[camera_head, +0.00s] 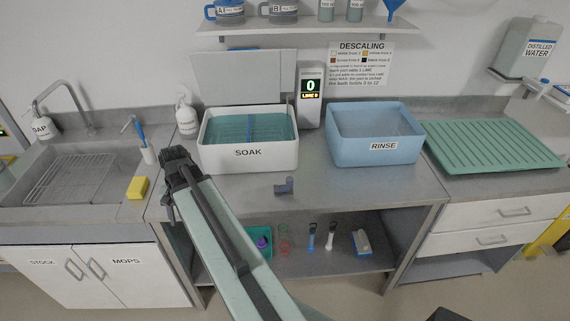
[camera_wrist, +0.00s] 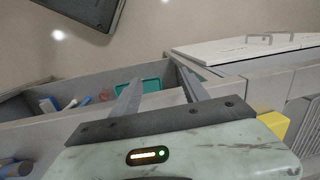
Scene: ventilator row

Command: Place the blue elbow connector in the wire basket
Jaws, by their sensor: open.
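A small grey-blue elbow-shaped piece (camera_head: 284,185), which looks like the blue elbow connector, lies on the steel counter in front of the SOAK tub. A similar piece shows at the lower left of the wrist view (camera_wrist: 17,168). The white SOAK tub (camera_head: 249,162) holds teal liquid, with a blue bar across its middle; I cannot tell clearly whether a wire basket sits in it. A flat wire rack (camera_head: 72,178) lies in the sink. My gripper (camera_head: 176,176) is open and empty, left of the connector near the counter's front. Its two fingers show apart in the wrist view (camera_wrist: 158,92).
A blue RINSE tub (camera_head: 375,155) and a green drain tray (camera_head: 492,146) stand to the right. A display unit (camera_head: 310,100) stands behind SOAK. A yellow sponge (camera_head: 137,188) and a brush cup are left of my gripper. The lower shelf holds several items. Counter before RINSE is clear.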

